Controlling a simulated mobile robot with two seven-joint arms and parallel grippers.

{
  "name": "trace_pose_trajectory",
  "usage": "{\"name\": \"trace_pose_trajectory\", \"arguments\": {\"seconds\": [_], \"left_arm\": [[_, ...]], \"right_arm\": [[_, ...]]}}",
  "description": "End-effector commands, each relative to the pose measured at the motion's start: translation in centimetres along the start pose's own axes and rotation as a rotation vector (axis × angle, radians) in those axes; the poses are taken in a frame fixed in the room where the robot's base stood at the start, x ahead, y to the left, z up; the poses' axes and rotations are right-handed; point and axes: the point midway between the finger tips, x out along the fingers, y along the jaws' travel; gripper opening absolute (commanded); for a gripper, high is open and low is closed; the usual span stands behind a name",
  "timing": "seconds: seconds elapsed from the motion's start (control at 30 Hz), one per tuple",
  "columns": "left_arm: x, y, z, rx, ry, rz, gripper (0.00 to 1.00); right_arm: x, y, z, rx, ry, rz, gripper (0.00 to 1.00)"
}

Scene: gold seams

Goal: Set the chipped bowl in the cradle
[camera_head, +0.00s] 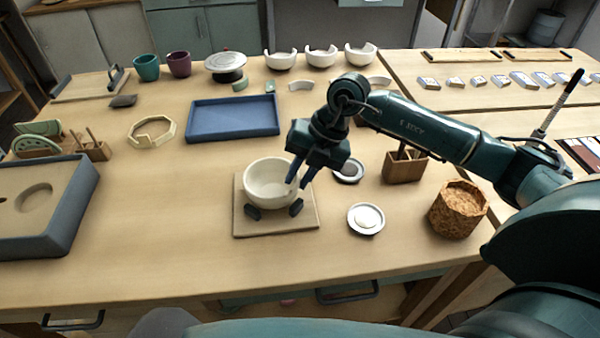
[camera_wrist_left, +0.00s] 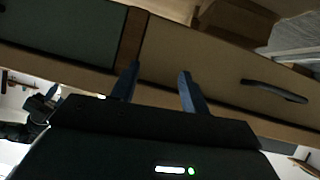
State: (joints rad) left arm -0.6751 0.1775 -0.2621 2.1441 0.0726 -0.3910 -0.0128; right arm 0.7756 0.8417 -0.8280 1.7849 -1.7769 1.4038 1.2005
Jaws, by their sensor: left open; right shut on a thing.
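A cream bowl (camera_head: 265,186) stands upright at the cradle, a square pale board (camera_head: 243,228) with dark pads. The pads show at the bowl's front foot. I cannot tell whether the bowl rests fully on them. My right gripper (camera_head: 297,183) is shut on the bowl's right wall, fingers pointing down over the rim. The chip is not clear from here, and the gripper covers part of the rim. My left gripper (camera_wrist_left: 157,78) is open and empty in the left wrist view, facing drawer fronts. It is outside the head view.
Three white bowls with broken rims (camera_head: 321,58) stand at the back. A blue tray (camera_head: 233,119) lies behind the cradle. A small white dish (camera_head: 366,219), a wooden holder (camera_head: 404,166) and a cork-like pot (camera_head: 458,209) stand to the right.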

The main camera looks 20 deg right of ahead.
Motion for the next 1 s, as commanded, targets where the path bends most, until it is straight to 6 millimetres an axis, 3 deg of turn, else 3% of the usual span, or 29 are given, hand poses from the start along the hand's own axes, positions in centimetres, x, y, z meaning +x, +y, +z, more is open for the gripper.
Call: {"name": "trace_pose_trajectory", "arguments": {"seconds": [0.8, 0.83, 1.0], "left_arm": [[0.12, -0.03, 0.22, 0.000, 0.000, 0.000, 0.46], [0.12, -0.03, 0.22, 0.000, 0.000, 0.000, 0.46], [0.12, -0.02, 0.22, -0.001, 0.000, 0.000, 0.46]], "right_arm": [[0.40, -0.15, 0.06, 0.000, 0.000, 0.001, 0.00], [0.41, -0.16, 0.06, 0.000, 0.000, 0.001, 0.19], [0.42, -0.17, 0.05, 0.000, 0.000, 0.000, 0.33]]}}
